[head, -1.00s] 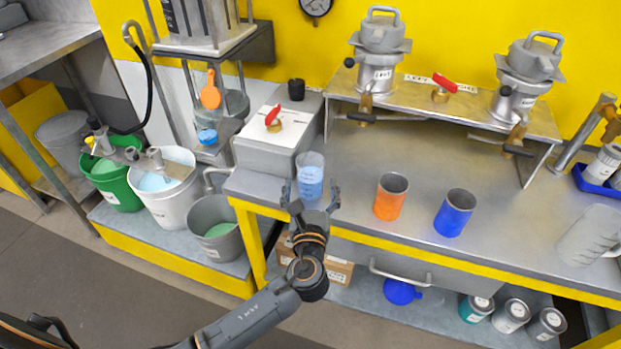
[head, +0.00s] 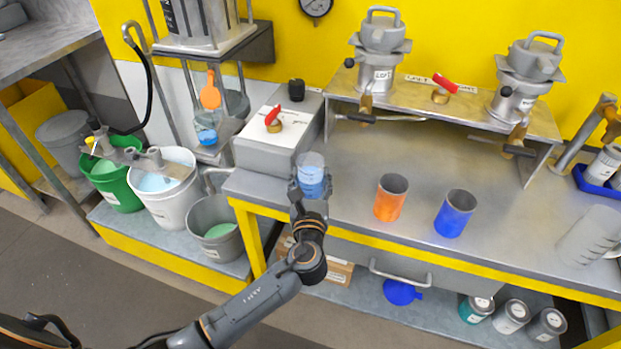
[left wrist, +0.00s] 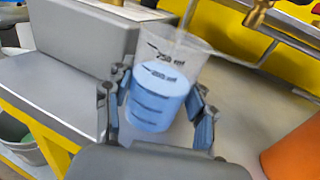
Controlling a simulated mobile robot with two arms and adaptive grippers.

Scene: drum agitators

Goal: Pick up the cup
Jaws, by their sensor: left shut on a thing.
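A clear cup (head: 311,174) holding blue liquid stands near the left front of the metal bench, right of a grey box. In the left wrist view the cup (left wrist: 160,90) is upright, with dark markings on its side. My left gripper (head: 311,188) is shut on the cup, with one finger on each side of it. The fingers also show in the left wrist view (left wrist: 158,112). I cannot tell whether the cup's base is still touching the bench. My right gripper is not in view.
An orange cup (head: 390,198) and a blue cup (head: 454,213) stand to the right on the bench. A grey box (head: 275,140) with a red-handled valve is close on the left. A clear jug (head: 589,236) is at far right. A raised shelf (head: 470,108) spans the back.

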